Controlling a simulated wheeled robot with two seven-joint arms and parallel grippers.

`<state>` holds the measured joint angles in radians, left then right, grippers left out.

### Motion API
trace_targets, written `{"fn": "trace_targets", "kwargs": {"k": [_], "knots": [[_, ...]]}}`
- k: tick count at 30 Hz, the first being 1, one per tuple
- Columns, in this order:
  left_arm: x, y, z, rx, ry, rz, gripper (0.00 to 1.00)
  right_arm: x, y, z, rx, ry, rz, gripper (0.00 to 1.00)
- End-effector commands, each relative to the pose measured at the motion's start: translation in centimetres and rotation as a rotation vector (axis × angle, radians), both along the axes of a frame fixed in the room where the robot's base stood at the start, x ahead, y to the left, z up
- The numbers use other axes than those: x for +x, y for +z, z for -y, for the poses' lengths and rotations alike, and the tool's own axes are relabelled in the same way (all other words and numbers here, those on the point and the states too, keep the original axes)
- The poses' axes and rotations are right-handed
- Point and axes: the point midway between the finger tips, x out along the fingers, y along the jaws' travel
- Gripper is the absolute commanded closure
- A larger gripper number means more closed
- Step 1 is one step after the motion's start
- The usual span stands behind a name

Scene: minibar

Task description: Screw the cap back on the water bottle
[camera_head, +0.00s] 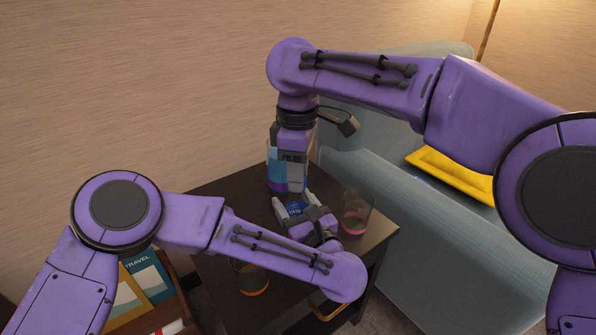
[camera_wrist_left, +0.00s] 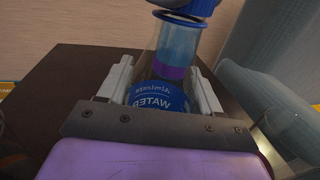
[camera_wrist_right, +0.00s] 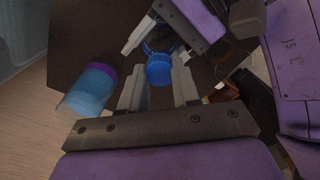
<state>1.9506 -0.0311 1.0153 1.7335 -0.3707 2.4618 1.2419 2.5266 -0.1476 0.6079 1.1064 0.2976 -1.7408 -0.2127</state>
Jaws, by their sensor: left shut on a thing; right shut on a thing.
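The water bottle (camera_head: 296,209) has a blue label, which shows large in the left wrist view (camera_wrist_left: 155,97). It stands on the dark table, and my left gripper (camera_wrist_left: 160,70) is shut around its body from the side. My right gripper (camera_wrist_right: 159,76) points down from above and is shut on the blue cap (camera_wrist_right: 159,69). The cap is above the bottle's neck. In the left wrist view a blue cap edge (camera_wrist_left: 195,7) shows at the top, close over the neck. I cannot tell whether cap and neck touch. The right arm hides the neck in the head view.
A blue and purple container (camera_head: 274,178) stands just behind the bottle. A glass with pink liquid (camera_head: 356,214) is to the right, and a glass with orange liquid (camera_head: 250,280) is nearer. A grey-blue sofa (camera_head: 440,245) borders the dark table (camera_head: 222,190). Magazines (camera_head: 148,275) stand at left.

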Motion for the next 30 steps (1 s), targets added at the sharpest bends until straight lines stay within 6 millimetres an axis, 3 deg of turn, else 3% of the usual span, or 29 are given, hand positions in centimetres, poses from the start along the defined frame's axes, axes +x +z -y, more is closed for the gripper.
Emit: {"fn": "trace_targets", "kwargs": {"k": [2,6,7,9,20,23,30], "knots": [[0.0,-0.1,0.0,0.001,0.001,-0.002,1.00,0.0,0.0,0.0,-0.002,-0.144,0.001,1.00],[0.0,-0.1,0.0,0.001,0.001,-0.002,1.00,0.0,-0.1,0.0,0.002,-0.128,-0.001,1.00],[0.0,-0.1,0.0,0.001,0.001,-0.002,1.00,0.0,-0.1,0.0,0.002,-0.127,-0.001,0.63],[0.0,-0.1,0.0,0.001,0.001,-0.002,1.00,0.0,-0.1,0.0,0.002,-0.126,-0.001,0.40],[0.0,-0.1,0.0,0.000,0.001,-0.001,1.00,0.0,0.4,0.0,0.002,-0.125,0.000,0.39],[0.0,-0.1,0.0,0.001,0.001,-0.002,1.00,0.0,1.9,-0.1,0.003,-0.125,0.001,0.39],[0.0,-0.1,0.0,0.001,0.001,-0.002,1.00,0.0,7.6,-0.1,0.004,-0.124,0.003,0.39]]}}
